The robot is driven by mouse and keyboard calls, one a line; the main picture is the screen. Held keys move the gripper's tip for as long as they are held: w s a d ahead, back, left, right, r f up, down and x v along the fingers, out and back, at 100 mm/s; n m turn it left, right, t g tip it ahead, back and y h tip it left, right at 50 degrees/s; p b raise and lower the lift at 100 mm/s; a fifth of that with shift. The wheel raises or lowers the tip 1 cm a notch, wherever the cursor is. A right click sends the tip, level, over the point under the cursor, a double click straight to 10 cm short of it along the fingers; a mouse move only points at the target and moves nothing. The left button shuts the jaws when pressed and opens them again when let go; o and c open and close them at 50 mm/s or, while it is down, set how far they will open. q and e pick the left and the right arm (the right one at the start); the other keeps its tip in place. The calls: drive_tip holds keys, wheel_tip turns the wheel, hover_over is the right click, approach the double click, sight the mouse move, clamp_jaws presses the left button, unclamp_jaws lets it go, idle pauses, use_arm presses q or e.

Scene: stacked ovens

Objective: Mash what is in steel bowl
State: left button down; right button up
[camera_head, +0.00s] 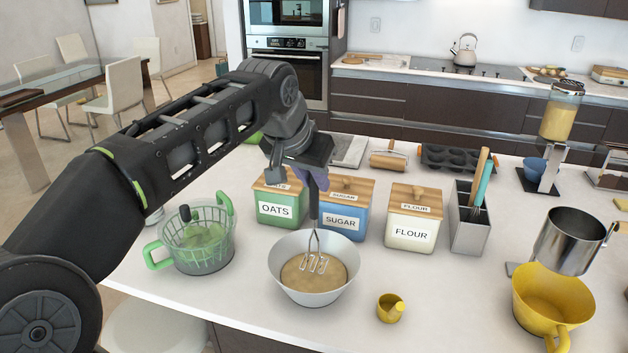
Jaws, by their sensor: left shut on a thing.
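The steel bowl (312,292) stands near the front of the white counter with a tan, smooth-looking mass (297,279) in it. My left gripper (310,183) is above the bowl, shut on the dark handle of a masher (315,262). The masher points down, and its looped wire head is inside the bowl at the tan mass. I cannot tell how deep it presses. My right gripper is not in view.
Oats (278,210), sugar (341,223) and flour (411,233) canisters stand close behind the bowl. A green spinner (188,247) is left of it. A small yellow cup (391,308) and a yellow bowl (545,315) are to the right. Counter between flour and yellow cup is clear.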

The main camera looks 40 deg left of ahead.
use_arm(q)
drive_tip(key=shift+r+p, duration=1.05)
drive_tip(key=shift+r, duration=0.65)
